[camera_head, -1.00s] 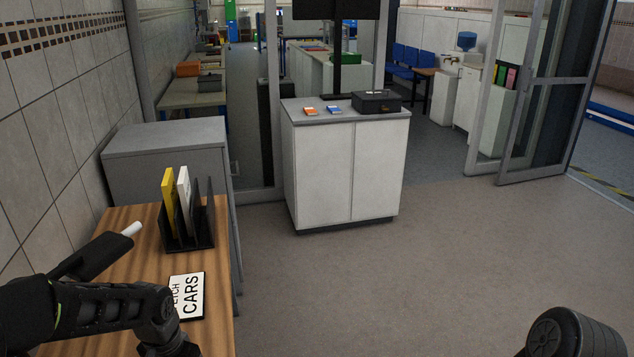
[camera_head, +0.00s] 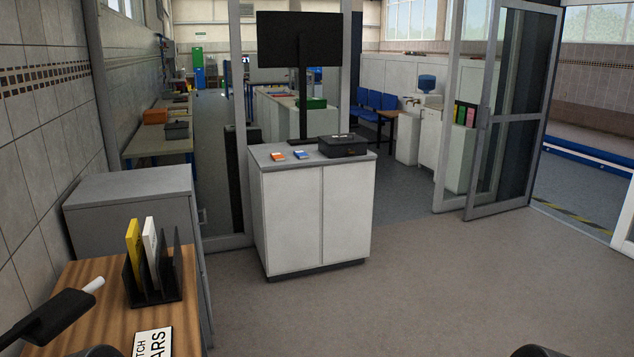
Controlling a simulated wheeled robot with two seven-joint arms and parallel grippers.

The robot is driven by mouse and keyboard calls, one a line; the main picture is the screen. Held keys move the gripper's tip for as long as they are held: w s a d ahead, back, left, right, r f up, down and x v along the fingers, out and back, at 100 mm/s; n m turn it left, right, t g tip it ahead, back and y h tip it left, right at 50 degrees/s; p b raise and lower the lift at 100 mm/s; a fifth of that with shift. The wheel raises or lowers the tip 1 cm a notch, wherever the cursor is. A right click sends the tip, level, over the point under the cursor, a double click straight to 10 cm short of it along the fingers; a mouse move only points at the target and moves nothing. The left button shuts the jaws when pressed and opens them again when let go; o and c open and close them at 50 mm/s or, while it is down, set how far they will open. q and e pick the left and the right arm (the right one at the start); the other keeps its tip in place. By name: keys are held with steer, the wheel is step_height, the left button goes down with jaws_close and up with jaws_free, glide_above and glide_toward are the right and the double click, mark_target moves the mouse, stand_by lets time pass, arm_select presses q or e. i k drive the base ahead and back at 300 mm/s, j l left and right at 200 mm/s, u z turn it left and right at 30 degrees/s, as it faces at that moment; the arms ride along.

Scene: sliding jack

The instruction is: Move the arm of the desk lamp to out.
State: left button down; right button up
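A black desk lamp part (camera_head: 48,318), which looks like its head, shows at the lower left over the wooden desk (camera_head: 88,270). A short white piece (camera_head: 93,286) sticks out at its upper right end. The lamp's base and the rest of its arm are out of the picture, so I cannot tell how far the arm is swung. Only dark tops of my own arms show at the bottom edge, left and right of the middle. Neither of my grippers is in view.
A black rack (camera_head: 170,283) with a yellow and a white book stands on the desk. A white sign (camera_head: 152,344) lies in front. A grey cabinet (camera_head: 135,215) adjoins the desk behind. A white counter (camera_head: 312,215) stands ahead. The floor on the right is clear.

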mark_target(45, 323)
steer(key=u, duration=1.55)
steer(key=l+u, duration=0.15)
steer(key=l, duration=0.2)
steer(key=k+l+u, duration=0.15)
steer(key=l, duration=0.2)
steer(key=l+u, duration=0.15)
steer(key=l, duration=0.2)
